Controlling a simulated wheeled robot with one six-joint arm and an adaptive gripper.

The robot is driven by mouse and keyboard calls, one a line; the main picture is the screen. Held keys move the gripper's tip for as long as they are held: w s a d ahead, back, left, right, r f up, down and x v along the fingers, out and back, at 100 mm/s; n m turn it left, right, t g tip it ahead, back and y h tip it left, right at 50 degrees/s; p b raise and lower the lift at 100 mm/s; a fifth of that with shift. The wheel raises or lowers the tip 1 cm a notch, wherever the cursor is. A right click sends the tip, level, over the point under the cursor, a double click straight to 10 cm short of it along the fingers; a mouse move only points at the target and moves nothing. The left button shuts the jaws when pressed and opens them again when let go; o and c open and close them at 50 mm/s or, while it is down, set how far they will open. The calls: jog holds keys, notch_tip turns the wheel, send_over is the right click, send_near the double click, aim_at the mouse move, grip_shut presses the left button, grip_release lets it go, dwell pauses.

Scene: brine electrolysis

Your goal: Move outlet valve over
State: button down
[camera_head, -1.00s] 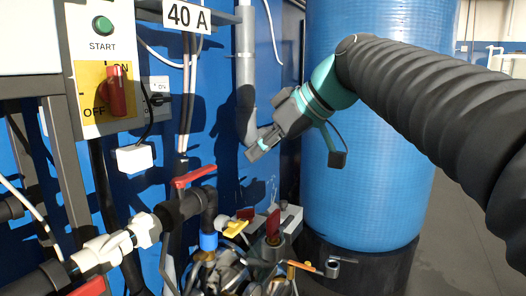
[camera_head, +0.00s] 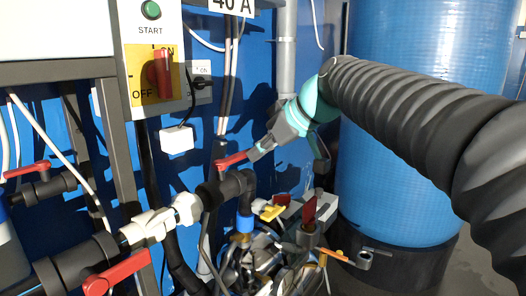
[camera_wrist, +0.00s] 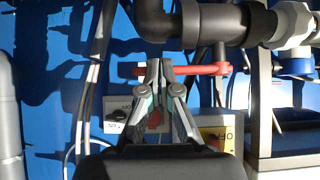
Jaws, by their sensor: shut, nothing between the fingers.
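A valve with a flat red lever (camera_head: 232,160) sits on the dark grey pipe in the middle of the head view; no label shows whether it is the outlet valve. The lever also shows level across the wrist view (camera_wrist: 196,70), below the thick pipe in that picture. My gripper (camera_head: 254,153) is at the lever's right end in the head view. In the wrist view its fingertips (camera_wrist: 154,67) are together and overlap the lever's left end. Whether they touch it, I cannot tell. Nothing is held between them.
Other red levers are at the lower left (camera_head: 118,272) and far left (camera_head: 27,170). A yellow-handled valve (camera_head: 272,212) and a red handle (camera_head: 309,209) stand close below. A control box (camera_head: 153,85) hangs on the blue wall. A large blue tank (camera_head: 400,130) stands right.

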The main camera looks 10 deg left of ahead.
jog(key=shift+w+a, duration=0.1)
jog(key=shift+w+n, duration=0.15)
jog(key=shift+n, duration=0.15)
